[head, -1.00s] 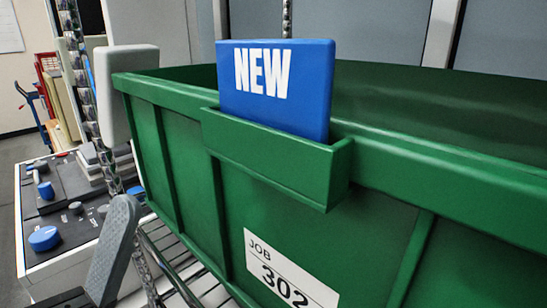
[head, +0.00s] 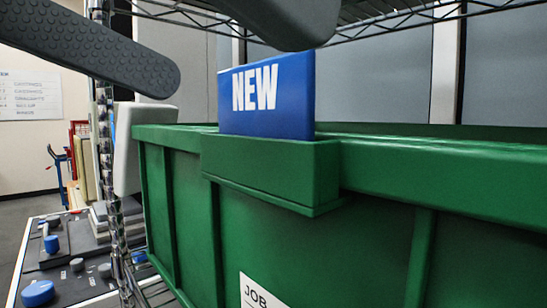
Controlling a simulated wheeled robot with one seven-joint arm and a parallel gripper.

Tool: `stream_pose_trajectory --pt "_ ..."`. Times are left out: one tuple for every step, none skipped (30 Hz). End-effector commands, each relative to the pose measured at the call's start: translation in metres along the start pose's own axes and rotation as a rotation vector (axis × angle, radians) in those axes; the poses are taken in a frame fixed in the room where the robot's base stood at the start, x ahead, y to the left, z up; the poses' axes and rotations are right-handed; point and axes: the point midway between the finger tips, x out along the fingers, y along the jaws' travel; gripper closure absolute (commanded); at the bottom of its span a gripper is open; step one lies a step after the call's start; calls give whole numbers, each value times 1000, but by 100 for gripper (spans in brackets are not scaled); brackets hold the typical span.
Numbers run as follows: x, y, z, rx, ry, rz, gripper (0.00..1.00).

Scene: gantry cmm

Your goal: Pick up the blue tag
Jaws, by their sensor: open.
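The blue tag (head: 268,108) is a flat upright plate marked "NEW" in white. It stands in the green holder (head: 270,170) on the front rim of the green bin (head: 400,170), with its lower part hidden inside. My gripper (head: 238,62) is open and empty at the top of the head view. One dark grey finger comes in from the upper left, its tip left of the tag. The other finger is at top centre and covers part of the tag's upper edge. I cannot tell whether that finger touches the tag.
A wire shelf (head: 400,22) crosses above the bin. A chrome post (head: 105,130) and a pale grey block (head: 130,150) stand at the bin's left. A control panel with blue knobs (head: 52,244) is at lower left.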

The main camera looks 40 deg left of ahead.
Motion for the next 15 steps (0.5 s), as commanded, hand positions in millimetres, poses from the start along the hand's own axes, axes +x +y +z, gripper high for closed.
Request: stream_pose_trajectory --pt "1 -1 0 17 17 22 11" --pt "2 -1 0 23 23 32 11" --pt "2 -1 1 29 29 41 11" --pt "4 0 1 32 32 45 11" --pt "6 0 1 34 34 48 11" --pt "9 0 2 35 36 49 11" --pt "12 0 2 35 36 49 11" --pt "15 0 2 35 36 48 11" --pt "20 0 2 34 35 48 11" --pt "23 1 2 35 34 48 11" --pt "25 1 2 35 34 48 11" --pt "28 1 2 35 34 47 11" --pt "30 1 2 35 34 47 11" --pt "31 1 2 35 34 47 11" --pt "34 1 3 35 33 46 11"
